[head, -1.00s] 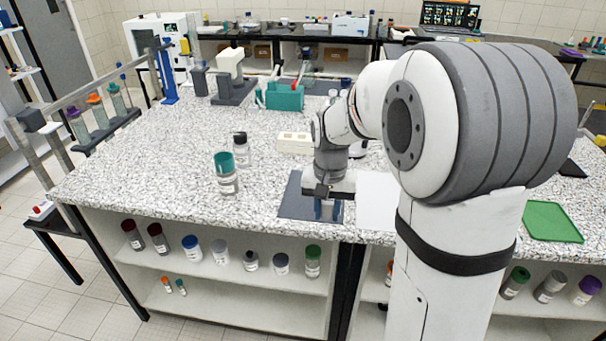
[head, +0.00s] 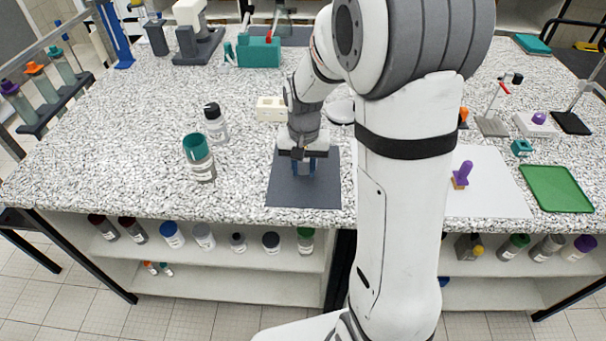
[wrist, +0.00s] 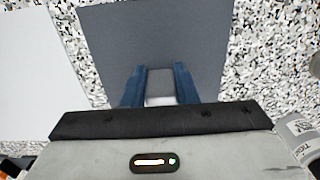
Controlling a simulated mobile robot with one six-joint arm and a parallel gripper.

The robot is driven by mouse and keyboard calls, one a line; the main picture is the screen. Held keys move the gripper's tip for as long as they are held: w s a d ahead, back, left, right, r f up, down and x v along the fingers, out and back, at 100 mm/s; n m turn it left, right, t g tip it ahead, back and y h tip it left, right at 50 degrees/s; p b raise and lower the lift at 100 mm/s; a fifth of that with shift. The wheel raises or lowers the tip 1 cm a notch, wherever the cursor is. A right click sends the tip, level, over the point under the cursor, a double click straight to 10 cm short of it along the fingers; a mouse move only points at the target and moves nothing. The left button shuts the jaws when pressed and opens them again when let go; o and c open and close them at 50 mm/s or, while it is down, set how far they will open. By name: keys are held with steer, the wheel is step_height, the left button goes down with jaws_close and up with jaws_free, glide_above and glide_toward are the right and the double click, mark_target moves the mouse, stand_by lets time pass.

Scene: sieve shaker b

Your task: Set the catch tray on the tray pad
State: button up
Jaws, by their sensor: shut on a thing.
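My gripper (head: 303,172) points down over a dark grey flat square (head: 285,192) near the front edge of the bench. In the wrist view its two blue fingers (wrist: 160,88) are shut on a small pale grey block (wrist: 160,87), with the dark square behind it. I cannot tell whether this block is a grip of the catch tray or a separate piece, nor whether it touches the square. A green shallow tray or pad (head: 556,188) lies at the far right. Which surface is the tray pad is not clear.
A white sheet (head: 495,190) with a purple-handled piece (head: 462,175) lies right of the dark square. A teal-capped jar (head: 199,160) and a black-capped bottle (head: 215,125) stand left. A cream block (head: 270,109) sits behind. The front left bench is clear.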

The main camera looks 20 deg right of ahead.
mark_target(304, 186)
steer(key=shift+d+f, duration=0.1)
steer(key=shift+f, duration=1.7)
steer(key=shift+f, duration=0.1)
steer(key=shift+f, duration=0.15)
steer(key=o, duration=0.9)
steer(key=shift+o, duration=0.2)
step_height(304, 186, up, 12)
steer(key=s+r+n+t, duration=0.1)
steer(key=s+r, duration=0.1)
steer(key=s, duration=0.7)
steer(key=s+r+n+t, duration=0.2)
steer(key=s, duration=0.7)
